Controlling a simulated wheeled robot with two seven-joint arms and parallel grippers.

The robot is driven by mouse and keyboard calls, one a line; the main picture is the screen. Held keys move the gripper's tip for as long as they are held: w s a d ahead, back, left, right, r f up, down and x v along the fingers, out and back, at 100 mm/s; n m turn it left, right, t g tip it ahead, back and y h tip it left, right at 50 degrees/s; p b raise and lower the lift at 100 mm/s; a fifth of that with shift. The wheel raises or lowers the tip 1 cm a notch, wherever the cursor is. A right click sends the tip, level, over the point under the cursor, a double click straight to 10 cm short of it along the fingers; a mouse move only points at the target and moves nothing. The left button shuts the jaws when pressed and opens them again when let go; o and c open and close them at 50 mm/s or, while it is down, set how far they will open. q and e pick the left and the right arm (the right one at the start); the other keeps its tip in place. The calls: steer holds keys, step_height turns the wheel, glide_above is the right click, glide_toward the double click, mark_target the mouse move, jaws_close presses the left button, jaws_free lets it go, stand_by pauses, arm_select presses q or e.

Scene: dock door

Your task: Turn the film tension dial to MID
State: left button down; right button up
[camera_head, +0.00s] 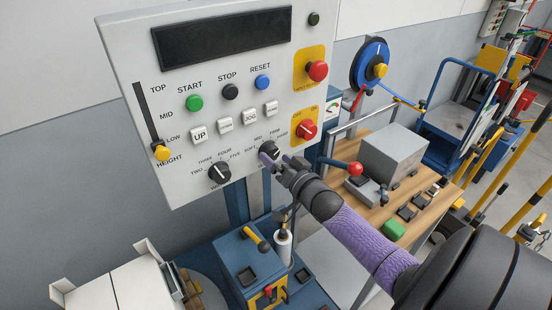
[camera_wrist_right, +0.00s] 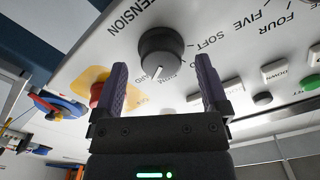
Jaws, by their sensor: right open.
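The film tension dial (camera_head: 268,149) is a dark round knob low on the light grey control panel (camera_head: 130,55). My right gripper (camera_head: 285,163) is just in front of it and covers part of its surroundings. In the right wrist view the dial (camera_wrist_right: 160,50) sits between and beyond the two open purple fingers of the right gripper (camera_wrist_right: 161,66), with nothing held. I cannot tell whether a finger touches it. Its white pointer line points near FIRM and HARD, away from SOFT. My left gripper is not in view.
A second dial (camera_head: 219,172) lies left of the tension dial. A red button (camera_head: 317,71) and a red-knobbed switch (camera_head: 306,130) are on yellow plates to the right. A workbench (camera_head: 422,197) with a grey box stands right, and a blue machine (camera_head: 246,268) below.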

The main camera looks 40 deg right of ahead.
steer(key=shift+w+r, duration=0.1)
steer(key=shift+w, duration=0.45)
steer(key=shift+c, duration=0.6)
jaws_close()
